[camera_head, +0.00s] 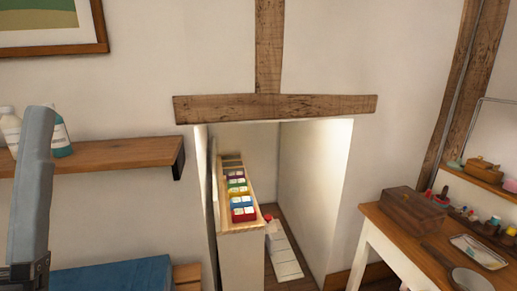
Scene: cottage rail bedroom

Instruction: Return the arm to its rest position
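A grey-blue link of my arm (33,185) rises upright along the left edge of the head view. A dark joint (24,274) shows at its lower end. The link stands in front of the wall shelf and partly hides a bottle there. No gripper fingers show in this view, so neither gripper can be seen open or shut. No part of my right arm is clearly visible.
A wooden wall shelf (110,156) holds bottles at left. Below it is a blue-topped piece (115,277). A recess in the middle holds a narrow ledge with colourful boxes (240,200). A wooden-topped table (385,222) with a brown box (412,208) stands at right.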

